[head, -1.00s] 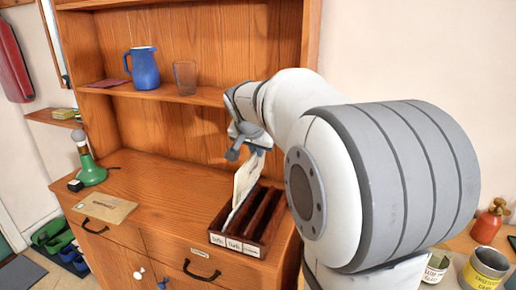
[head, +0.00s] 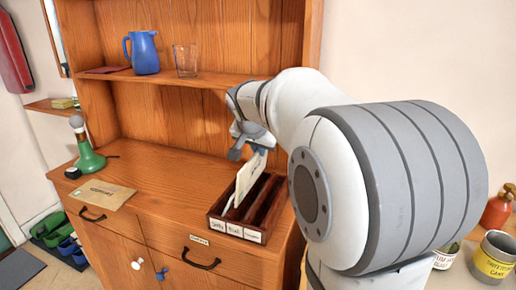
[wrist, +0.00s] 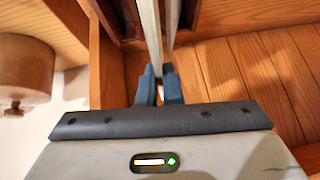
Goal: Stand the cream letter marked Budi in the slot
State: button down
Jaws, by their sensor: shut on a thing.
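My gripper (head: 258,146) is shut on a cream letter (head: 249,174), which hangs edge-down over the dark wooden letter rack (head: 262,229) on the dresser top. The letter leans a little and its lower part reaches the rack's left or middle slot; I cannot tell which. The rack has three slots with white labels on its front. The middle label (head: 235,230) seems to read Budi. In the wrist view the fingers (wrist: 158,88) pinch the letter (wrist: 149,35), seen edge-on. A second pale strip (wrist: 169,25) shows beside it. The letter's own writing is not readable.
A brown envelope (head: 104,194) lies on the dresser (head: 150,170), left of the rack, near a green lamp-like object (head: 87,158). A blue jug (head: 143,53) and a glass (head: 185,60) stand on the shelf above. The dresser top between envelope and rack is clear.

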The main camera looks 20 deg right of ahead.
aim_at(256, 157)
jog(key=shift+f+b, duration=2.75)
jog(key=shift+f, duration=0.55)
jog(key=c, duration=1.5)
grip_release()
jog(key=shift+p+v, duration=0.6)
jog(key=shift+v, duration=3.3)
jog(key=shift+d+r, duration=0.1)
jog(key=s+a+f+n+g+y+p, duration=0.1)
jog(key=s+a+n+p, duration=0.2)
jog(key=s+p, duration=0.2)
jog(key=s+a+n+g+y+p, duration=0.1)
jog(key=s+a+n+p, duration=0.2)
jog(key=s, duration=0.6)
jog(key=s+a+f+n+g+y+p, duration=0.1)
jog(key=s+a+n+y+p, duration=0.1)
jog(key=s+p, duration=0.5)
jog(key=shift+s+a+f+n, duration=0.35)
jog(key=shift+s+a+n, duration=0.25)
jog(key=shift+a, duration=0.2)
